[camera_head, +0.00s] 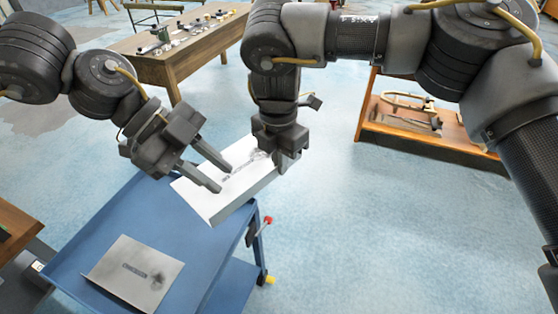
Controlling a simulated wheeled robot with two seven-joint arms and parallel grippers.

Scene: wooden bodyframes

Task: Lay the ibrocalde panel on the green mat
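A white panel (222,199) with a grey tool-like picture on its face is held tilted above the far right corner of the blue cart (150,206). My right gripper (274,158) points down at the panel's upper right edge and appears shut on it; its fingertips are partly hidden. My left gripper (226,179) is open, its two separated fingers in front of the panel's left part. A grey panel (120,277) with a dark slot-like mark and a smudge lies on the cart top. I cannot tell which panel is the ibrocalde one. No green mat is in view.
A wooden workbench (186,52) with small parts stands at the back left. A low wooden case (422,137) with tools sits on the floor at the right. A wooden table edge (14,230) shows at the left. Open blue floor lies right of the cart.

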